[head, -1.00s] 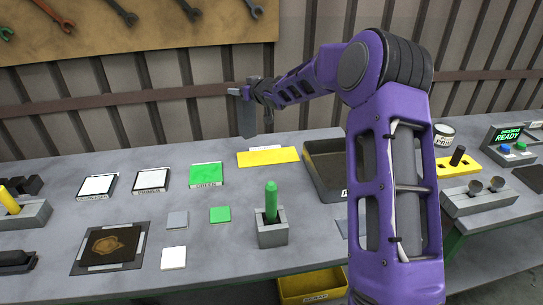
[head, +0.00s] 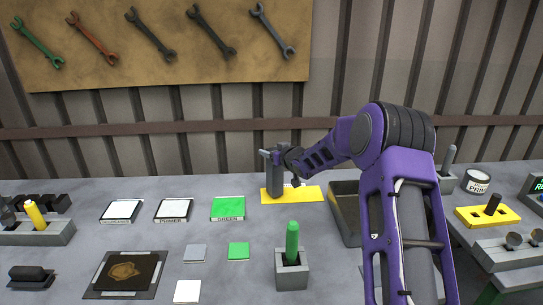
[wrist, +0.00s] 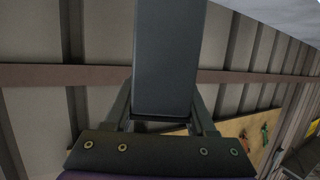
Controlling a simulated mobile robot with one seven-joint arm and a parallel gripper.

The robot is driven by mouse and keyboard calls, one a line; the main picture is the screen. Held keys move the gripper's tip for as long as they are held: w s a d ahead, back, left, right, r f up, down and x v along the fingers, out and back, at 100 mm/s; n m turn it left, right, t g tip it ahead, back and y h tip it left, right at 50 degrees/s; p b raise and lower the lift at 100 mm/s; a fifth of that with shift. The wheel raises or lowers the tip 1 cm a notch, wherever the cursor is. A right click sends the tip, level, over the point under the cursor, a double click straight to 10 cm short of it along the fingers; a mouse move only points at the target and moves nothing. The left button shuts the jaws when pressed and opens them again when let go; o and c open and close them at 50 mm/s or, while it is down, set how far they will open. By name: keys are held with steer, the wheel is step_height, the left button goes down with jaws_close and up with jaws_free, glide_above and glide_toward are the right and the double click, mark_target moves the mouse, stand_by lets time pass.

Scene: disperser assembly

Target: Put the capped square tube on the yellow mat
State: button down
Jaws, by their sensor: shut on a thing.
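The yellow mat (head: 308,194) lies at the back of the bench, left of a dark tray. My gripper (head: 279,157) is shut on the capped square tube (head: 274,182), a dark grey square block held upright. The tube's lower end overlaps the left part of the mat in the head view; I cannot tell whether it touches. In the wrist view the tube (wrist: 168,60) fills the space between the fingers (wrist: 160,120). Its cap is hard to make out.
A dark tray (head: 345,215) stands right of the mat. A green card (head: 228,208) lies to its left. A grey holder with a green cylinder (head: 292,243) stands in front. The mat's right part is bare. The wall is close behind.

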steer(key=shift+f, duration=0.2)
steer(key=shift+f, duration=0.2)
steer(key=shift+c, duration=1.1)
jaws_free()
steer(key=shift+f, duration=0.1)
steer(key=v, duration=1.2)
